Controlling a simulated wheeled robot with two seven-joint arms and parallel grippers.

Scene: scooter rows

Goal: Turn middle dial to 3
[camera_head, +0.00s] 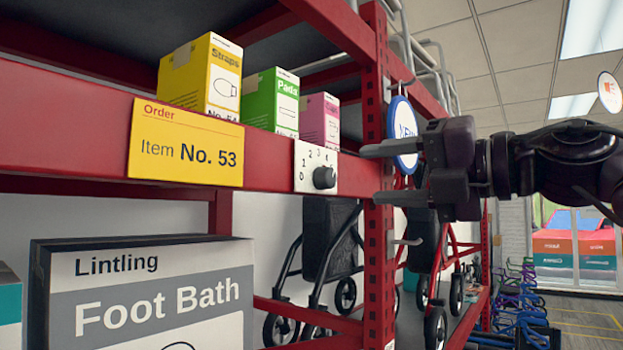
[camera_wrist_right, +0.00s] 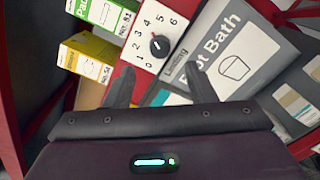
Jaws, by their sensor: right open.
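A black round dial knob (camera_head: 324,177) sits on a white number plate (camera_head: 301,178) on the red shelf beam. In the right wrist view the knob (camera_wrist_right: 158,46) shows a small white mark, and the plate's numbers run from 0 to 6 around it. I cannot tell for sure which number the mark points at. Only this one dial is in view. My right gripper (camera_head: 369,174) is open and empty, to the right of the knob in the head view and apart from it. In the wrist view its fingers (camera_wrist_right: 161,78) are spread below the knob. My left gripper is not in view.
Yellow (camera_head: 203,76), green (camera_head: 270,102) and pink (camera_head: 319,119) boxes stand behind the beam (camera_head: 60,125), which bears a yellow order sign (camera_head: 186,145). A Foot Bath box (camera_head: 150,290) is below. A red upright (camera_head: 376,250) and round sign (camera_head: 402,133) are close to my right gripper.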

